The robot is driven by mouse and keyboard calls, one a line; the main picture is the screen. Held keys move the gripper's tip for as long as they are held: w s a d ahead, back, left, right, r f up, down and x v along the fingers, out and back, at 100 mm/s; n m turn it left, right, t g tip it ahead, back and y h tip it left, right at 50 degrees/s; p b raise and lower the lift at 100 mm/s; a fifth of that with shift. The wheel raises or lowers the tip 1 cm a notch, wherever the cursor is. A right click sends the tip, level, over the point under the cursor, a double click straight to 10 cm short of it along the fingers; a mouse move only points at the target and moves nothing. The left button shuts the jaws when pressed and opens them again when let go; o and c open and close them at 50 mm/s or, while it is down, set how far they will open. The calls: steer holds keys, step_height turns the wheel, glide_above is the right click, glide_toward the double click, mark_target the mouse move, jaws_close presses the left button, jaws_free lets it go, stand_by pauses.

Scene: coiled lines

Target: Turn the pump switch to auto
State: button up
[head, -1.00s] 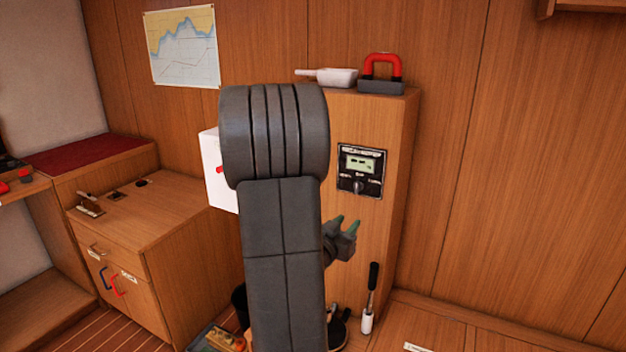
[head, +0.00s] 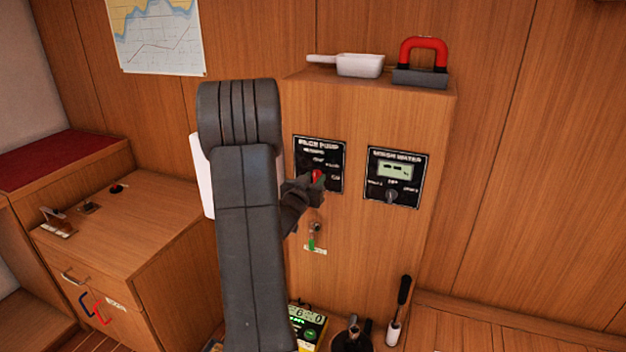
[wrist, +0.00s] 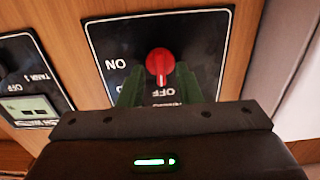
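The pump switch is a red knob (head: 317,175) on the black bilge pump panel (head: 306,150) on the wooden cabinet front. In the wrist view the knob (wrist: 160,62) has its pointer toward the OFF mark; the panel (wrist: 205,42) appears upside down, with ON at the left. No auto mark is readable. My gripper (head: 318,180) is at the knob in the head view. In the wrist view my gripper (wrist: 160,78) is open, with a green finger on each side of the knob's lower part. I see no clear contact.
A second panel with a display and knob (head: 391,196) is right of the pump panel. A small key-like fitting (head: 313,236) hangs below. A white scoop (head: 360,65) and red-handled tool (head: 424,58) lie on top. A black-handled tool (head: 399,310) stands lower right.

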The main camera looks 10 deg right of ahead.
steer(key=shift+c, duration=0.4)
jaws_close()
steer(key=shift+f+b, duration=0.1)
steer(key=shift+b, duration=0.3)
steer(key=shift+f+m+b, duration=0.1)
steer(key=shift+m+b, duration=0.5)
steer(key=shift+b, duration=0.2)
steer(key=m+b, duration=0.2)
steer(key=b, duration=0.1)
steer(key=shift+f, duration=0.1)
steer(key=m+b, duration=0.3)
steer(key=shift+b, duration=0.3)
steer(key=shift+m+b, duration=0.9)
steer(key=shift+m, duration=0.4)
steer(key=shift+r, duration=0.25)
